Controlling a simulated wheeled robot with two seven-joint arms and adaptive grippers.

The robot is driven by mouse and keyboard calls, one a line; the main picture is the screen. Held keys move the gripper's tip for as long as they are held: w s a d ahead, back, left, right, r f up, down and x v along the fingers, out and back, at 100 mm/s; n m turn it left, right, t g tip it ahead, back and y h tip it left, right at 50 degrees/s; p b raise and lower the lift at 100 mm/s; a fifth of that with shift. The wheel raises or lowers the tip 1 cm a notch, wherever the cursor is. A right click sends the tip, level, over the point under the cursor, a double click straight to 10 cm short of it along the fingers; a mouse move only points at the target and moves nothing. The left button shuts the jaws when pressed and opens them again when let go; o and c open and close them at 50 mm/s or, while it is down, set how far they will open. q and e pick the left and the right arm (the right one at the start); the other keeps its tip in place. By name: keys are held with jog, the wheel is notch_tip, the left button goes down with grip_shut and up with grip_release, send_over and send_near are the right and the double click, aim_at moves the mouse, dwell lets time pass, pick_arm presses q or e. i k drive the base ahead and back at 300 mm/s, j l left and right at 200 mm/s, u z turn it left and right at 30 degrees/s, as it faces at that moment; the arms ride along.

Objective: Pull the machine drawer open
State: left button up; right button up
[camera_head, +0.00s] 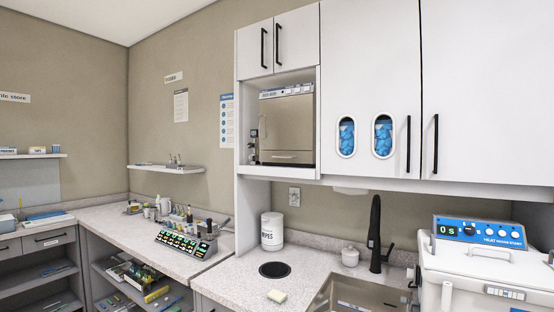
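A boxy steel-fronted machine (287,125) sits in an open bay of the white wall cabinet. Its front is closed, and a thin handle runs low across it. A second machine (490,275), white with a blue top panel marked "HEAT" and a green-lit display, stands at the lower right, cut off by the picture's edge. I cannot tell which of the two the task means. No open machine drawer shows. Neither of my grippers is in view.
A speckled counter (240,285) holds a wipes tub (272,231), a sponge (276,296), a small white jar (350,256) and a sink (362,295) with a tall black tap (375,235). A rack with lit panels (187,243) stands on the left counter.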

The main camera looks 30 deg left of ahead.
aim_at(293, 156)
jog(key=i+l+u, duration=0.1)
jog(key=i+u, duration=0.15)
jog(key=i, duration=0.2)
jog(key=i+l+u, duration=0.25)
jog(key=i, duration=0.2)
